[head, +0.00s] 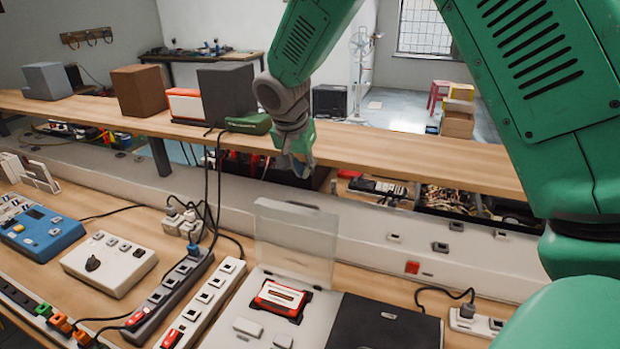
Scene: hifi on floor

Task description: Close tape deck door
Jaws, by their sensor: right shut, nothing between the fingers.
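The tape deck (233,333) is a light grey unit on the bench at the lower middle. Its door (296,240) is a translucent grey panel standing upright, open, at the back of the deck. A red and white cassette (282,298) lies in the deck in front of the door. My right gripper (301,172) hangs above and behind the door, apart from it, in front of the shelf. It is shut and empty, and its fingertips are small and dark in the picture. My left gripper is not in view.
A long wooden shelf (430,170) runs behind the door. A black panel (385,325) adjoins the deck on the right. Power strips (205,305) with cables, a white switch box (108,263) and a blue device (40,230) stand to the left.

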